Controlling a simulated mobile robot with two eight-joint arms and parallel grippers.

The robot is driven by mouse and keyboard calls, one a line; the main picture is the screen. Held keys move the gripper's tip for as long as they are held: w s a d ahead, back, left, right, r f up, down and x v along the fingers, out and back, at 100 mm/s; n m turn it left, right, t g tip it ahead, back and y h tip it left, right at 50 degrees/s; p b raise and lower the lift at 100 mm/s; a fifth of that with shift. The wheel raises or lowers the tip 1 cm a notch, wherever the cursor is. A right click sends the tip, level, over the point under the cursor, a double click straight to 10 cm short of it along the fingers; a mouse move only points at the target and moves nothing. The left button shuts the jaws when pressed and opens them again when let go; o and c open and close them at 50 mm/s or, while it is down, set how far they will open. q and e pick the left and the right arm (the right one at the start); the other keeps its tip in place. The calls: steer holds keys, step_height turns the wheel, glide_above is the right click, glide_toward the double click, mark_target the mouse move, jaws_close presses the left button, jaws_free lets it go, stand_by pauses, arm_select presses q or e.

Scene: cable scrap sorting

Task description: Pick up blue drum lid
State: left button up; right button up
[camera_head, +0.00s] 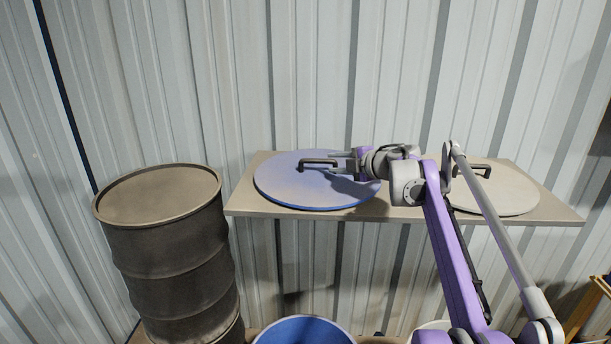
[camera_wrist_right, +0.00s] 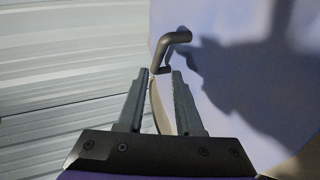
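The blue drum lid (camera_head: 300,192) lies flat on the left part of a wall shelf, with a dark bar handle (camera_head: 318,162) on top. My right gripper (camera_head: 336,162) reaches in from the right over the lid, at the right end of the handle. In the right wrist view the two fingers (camera_wrist_right: 161,76) are apart, with the dark handle (camera_wrist_right: 176,38) at and just beyond their tips. The lid's blue surface (camera_wrist_right: 235,75) fills the right side there, with the gripper's shadow on it. I cannot tell whether the fingers touch the handle. My left gripper is not in view.
The shelf (camera_head: 270,212) also bears a beige lid (camera_head: 515,195) on the right, partly behind my right arm. A rusty brown drum (camera_head: 170,260) stands at the left. A blue drum rim (camera_head: 303,322) shows at the bottom below the shelf. A corrugated metal wall (camera_head: 240,70) stands behind.

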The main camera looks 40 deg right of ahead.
mark_target(320, 161)
steer(key=x, duration=0.3)
steer(key=shift+w, duration=0.15)
steer(key=p+x, duration=0.1)
steer(key=x, duration=0.4)
steer(key=shift+w+d+r, duration=0.1)
steer(key=shift+w, duration=0.05)
jaws_close()
stand_by(1.1)
